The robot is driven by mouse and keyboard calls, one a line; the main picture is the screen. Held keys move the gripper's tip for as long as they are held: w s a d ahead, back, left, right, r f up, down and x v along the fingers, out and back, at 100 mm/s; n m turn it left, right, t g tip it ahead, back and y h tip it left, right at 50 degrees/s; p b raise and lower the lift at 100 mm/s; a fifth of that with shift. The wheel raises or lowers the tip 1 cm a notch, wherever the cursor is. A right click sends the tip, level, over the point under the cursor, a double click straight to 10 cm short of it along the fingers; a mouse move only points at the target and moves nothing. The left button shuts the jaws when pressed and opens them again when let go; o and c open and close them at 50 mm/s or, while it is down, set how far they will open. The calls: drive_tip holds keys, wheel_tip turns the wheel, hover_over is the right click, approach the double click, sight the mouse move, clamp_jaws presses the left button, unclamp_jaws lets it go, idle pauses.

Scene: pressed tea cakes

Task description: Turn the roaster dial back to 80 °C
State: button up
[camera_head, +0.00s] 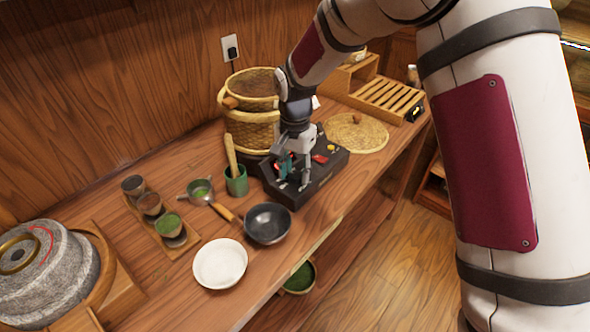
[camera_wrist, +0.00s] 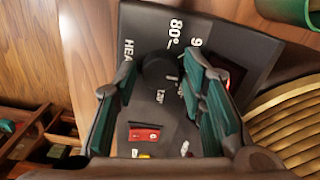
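The roaster's control panel is a black box (camera_head: 325,177) on the counter beside the wicker roaster basket (camera_head: 252,132). In the wrist view its face (camera_wrist: 143,25) carries white "80°" print, part of a "9", and a small "120°" mark. The round black dial (camera_wrist: 158,70) sits below the "80°" print with a short pale mark on its right part; its exact setting cannot be told. My gripper (camera_wrist: 161,74) is open, with its green-padded fingers on either side of the dial. In the head view my gripper (camera_head: 293,170) is low over the panel and hides the dial.
A red switch (camera_wrist: 144,135) is on the panel near my fingers. A green cup (camera_head: 237,183), a dark bowl (camera_head: 267,223) and a white bowl (camera_head: 220,263) stand to the left. A woven lid (camera_head: 356,132) and a slatted wooden rack (camera_head: 385,95) lie beyond the panel.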

drive_tip(key=c, duration=0.8)
drive_tip(key=shift+c, duration=0.2)
drive_tip(key=shift+n, duration=0.4)
drive_tip(key=n+b, duration=0.1)
drive_tip(key=n, duration=0.1)
drive_tip(key=shift+n, duration=0.4)
drive_tip(key=n+b, duration=0.1)
drive_tip(key=n, duration=0.3)
drive_tip(key=shift+n, duration=0.3)
drive_tip(key=n, duration=0.4)
drive_tip(key=shift+b, duration=0.35)
drive_tip(key=shift+a+n, duration=0.1)
drive_tip(key=shift+n, duration=1.7)
